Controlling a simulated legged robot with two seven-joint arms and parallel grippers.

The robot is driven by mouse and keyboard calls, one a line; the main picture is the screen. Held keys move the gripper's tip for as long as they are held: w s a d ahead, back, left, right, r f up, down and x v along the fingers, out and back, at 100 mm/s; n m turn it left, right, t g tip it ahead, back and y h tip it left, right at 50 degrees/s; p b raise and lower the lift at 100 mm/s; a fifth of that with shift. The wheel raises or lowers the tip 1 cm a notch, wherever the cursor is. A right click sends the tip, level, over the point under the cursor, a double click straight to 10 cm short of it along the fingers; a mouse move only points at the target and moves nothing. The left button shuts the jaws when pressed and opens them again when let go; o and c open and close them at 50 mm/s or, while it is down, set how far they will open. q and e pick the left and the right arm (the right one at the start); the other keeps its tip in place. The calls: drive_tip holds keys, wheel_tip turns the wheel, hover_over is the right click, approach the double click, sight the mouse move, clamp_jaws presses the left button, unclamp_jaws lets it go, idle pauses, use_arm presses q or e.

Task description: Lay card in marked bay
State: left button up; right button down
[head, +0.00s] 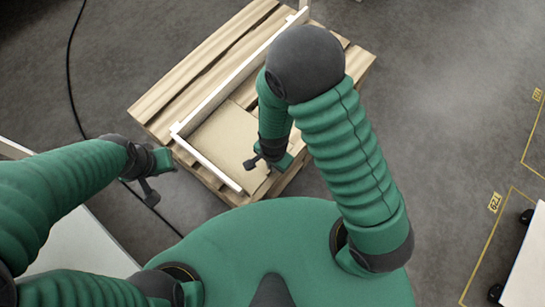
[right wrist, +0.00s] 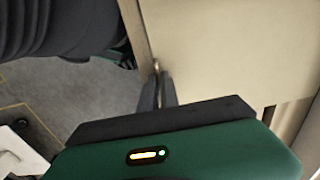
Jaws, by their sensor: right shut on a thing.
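A tan card (head: 222,137) shows over the near part of a wooden pallet (head: 165,97), inside the corner of a white angled rail (head: 215,169). It looks about flat; I cannot tell whether it rests fully on the slats. My right gripper (head: 262,163) is at the card's near right part. In the right wrist view its dark fingers (right wrist: 158,90) are shut on the edge of the card (right wrist: 225,45). My left gripper (head: 150,190) hangs left of the pallet, apart from the card, and its jaw opening is unclear.
Yellow-outlined floor areas with labels (head: 495,203) lie at the right. A white-topped wheeled unit (head: 525,262) stands at the lower right. A black cable (head: 70,75) runs along the floor on the left. A pale surface (head: 75,245) lies below my left arm.

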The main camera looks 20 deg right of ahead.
drive_tip(key=shift+a, duration=0.1)
idle(0.7)
drive_tip(key=c, duration=1.5)
unclamp_jaws()
drive_tip(key=shift+f, duration=0.1)
